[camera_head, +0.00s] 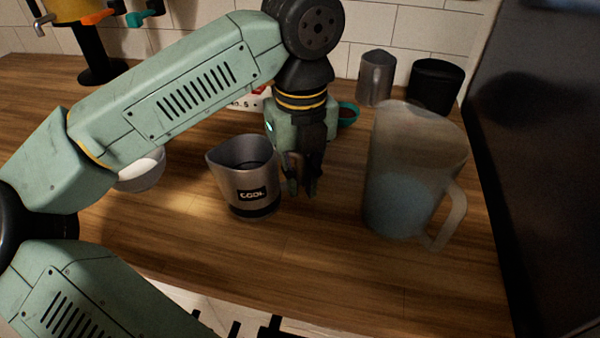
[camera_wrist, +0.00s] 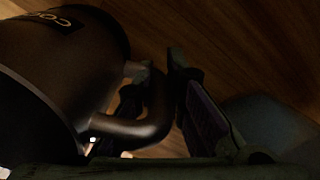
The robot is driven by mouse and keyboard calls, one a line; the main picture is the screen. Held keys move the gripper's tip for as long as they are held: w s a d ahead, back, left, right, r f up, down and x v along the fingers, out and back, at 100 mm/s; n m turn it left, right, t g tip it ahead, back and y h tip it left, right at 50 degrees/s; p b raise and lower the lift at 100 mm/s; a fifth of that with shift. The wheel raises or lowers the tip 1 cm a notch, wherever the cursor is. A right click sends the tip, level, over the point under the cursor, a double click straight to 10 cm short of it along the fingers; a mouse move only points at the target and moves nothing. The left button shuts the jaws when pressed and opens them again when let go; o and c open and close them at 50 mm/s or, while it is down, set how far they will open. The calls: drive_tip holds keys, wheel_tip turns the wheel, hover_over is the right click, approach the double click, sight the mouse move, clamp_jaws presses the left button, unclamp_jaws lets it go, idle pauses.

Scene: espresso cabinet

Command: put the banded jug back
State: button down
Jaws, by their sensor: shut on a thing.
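The banded jug (camera_head: 235,165) is a steel jug with a dark band around its base and a black "COOL" label. It looks upright over the wooden counter, left of my gripper (camera_head: 303,188); whether its base touches the wood I cannot tell. In the wrist view the jug (camera_wrist: 75,75) fills the left side, and its curved handle (camera_wrist: 145,128) runs to the fingers of my gripper (camera_wrist: 165,105). The gripper is shut on the handle. The exact finger contact is dark and partly hidden.
A large translucent pitcher (camera_head: 405,165) stands close on the right. A plain steel jug (camera_head: 376,80) and a black container (camera_head: 436,88) stand at the back right. A white bowl (camera_head: 143,172) is partly behind my arm. The front counter (camera_head: 310,265) is clear.

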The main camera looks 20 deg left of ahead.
drive_tip(key=shift+f, duration=0.3)
drive_tip(key=shift+f, duration=0.15)
drive_tip(key=c, duration=1.7)
unclamp_jaws()
drive_tip(key=shift+b, duration=0.3)
drive_tip(key=shift+o, duration=0.2)
wheel_tip(320, 180, up, 12)
drive_tip(key=p, duration=0.6)
